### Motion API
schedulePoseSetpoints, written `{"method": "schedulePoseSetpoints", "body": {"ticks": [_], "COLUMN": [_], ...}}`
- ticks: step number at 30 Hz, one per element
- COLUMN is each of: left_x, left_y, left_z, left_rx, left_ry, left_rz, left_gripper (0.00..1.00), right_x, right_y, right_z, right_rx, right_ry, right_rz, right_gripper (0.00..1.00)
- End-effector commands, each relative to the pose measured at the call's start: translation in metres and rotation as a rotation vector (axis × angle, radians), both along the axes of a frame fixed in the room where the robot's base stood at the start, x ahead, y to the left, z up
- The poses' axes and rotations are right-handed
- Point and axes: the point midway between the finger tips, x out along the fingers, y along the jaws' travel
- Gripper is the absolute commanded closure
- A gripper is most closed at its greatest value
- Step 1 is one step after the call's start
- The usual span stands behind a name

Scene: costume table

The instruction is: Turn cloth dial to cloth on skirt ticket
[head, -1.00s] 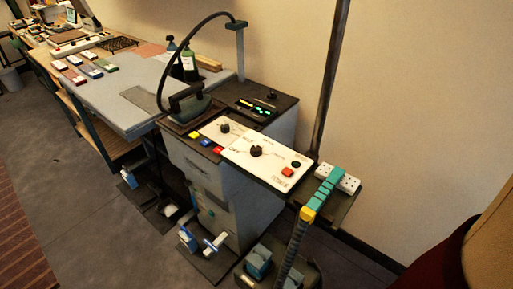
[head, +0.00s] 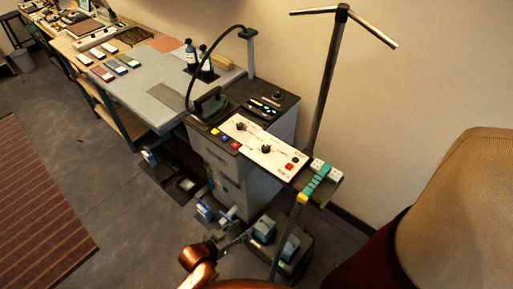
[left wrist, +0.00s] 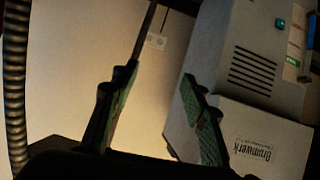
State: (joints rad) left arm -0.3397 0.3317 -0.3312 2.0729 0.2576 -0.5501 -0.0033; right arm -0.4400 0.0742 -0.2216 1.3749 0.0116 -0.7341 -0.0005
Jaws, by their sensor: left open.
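Two black dials stand on white control panels on the grey steam unit: one dial (head: 240,128) on the left panel and one dial (head: 266,149) on the right panel. Their lettering is too small to read, so I cannot tell which is the cloth dial or where it points. I cannot make out the skirt ticket. My left gripper (head: 240,235) is low in front of the unit, below the panels and apart from both dials. In the left wrist view my gripper's two green-padded fingers (left wrist: 160,88) are spread and empty, facing a grey "Brumwerk" housing (left wrist: 262,125). My right gripper is not in view.
An iron (head: 210,103) with an arched hose rests left of the panels. A pole (head: 326,90) and a ribbed hose (head: 288,235) stand at the right. Pedals (head: 264,228) lie on the floor. A tan rounded form (head: 465,200) fills the right side.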

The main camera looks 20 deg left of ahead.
Motion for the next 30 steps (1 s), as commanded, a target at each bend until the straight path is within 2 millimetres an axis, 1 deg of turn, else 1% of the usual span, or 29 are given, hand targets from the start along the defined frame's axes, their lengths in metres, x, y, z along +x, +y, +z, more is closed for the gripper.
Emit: {"method": "schedulePoseSetpoints", "body": {"ticks": [1,2,3,5,6,8,9,12,15,18,21,25,30], "left_x": [0.016,0.024,0.035,0.050,0.058,0.070,0.078,0.092,0.101,0.106,0.110,0.123,0.152], "left_y": [0.001,0.001,0.002,0.004,0.006,0.008,0.011,0.018,0.023,0.027,0.027,0.022,0.009], "left_z": [0.045,0.061,0.083,0.116,0.138,0.169,0.188,0.228,0.255,0.270,0.276,0.276,0.276], "left_rx": [-0.009,-0.018,-0.029,-0.046,-0.057,-0.075,-0.082,-0.105,-0.121,-0.130,-0.135,-0.137,-0.138], "left_ry": [-0.065,-0.099,-0.146,-0.213,-0.256,-0.317,-0.354,-0.436,-0.493,-0.528,-0.543,-0.546,-0.547], "left_rz": [-0.010,-0.015,-0.020,-0.027,-0.032,-0.037,-0.041,-0.045,-0.047,-0.048,-0.048,-0.047,-0.047], "left_gripper": [0.59,0.59,0.59,0.59,0.59,0.59,0.59,0.59,0.59,0.59,0.59,0.59,0.59], "right_x": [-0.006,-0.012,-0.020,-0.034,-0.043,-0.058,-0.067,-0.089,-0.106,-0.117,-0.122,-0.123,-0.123], "right_y": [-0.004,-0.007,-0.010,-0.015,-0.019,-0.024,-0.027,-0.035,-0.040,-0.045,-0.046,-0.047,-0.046], "right_z": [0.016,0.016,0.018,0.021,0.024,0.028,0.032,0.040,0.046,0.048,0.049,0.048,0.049], "right_rx": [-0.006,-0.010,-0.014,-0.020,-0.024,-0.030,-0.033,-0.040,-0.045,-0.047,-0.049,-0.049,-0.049], "right_ry": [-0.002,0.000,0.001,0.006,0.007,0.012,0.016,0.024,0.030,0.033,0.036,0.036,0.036], "right_rz": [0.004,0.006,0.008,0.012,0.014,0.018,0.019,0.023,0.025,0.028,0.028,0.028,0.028], "right_gripper": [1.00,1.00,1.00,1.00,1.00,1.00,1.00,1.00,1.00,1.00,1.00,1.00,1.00]}}
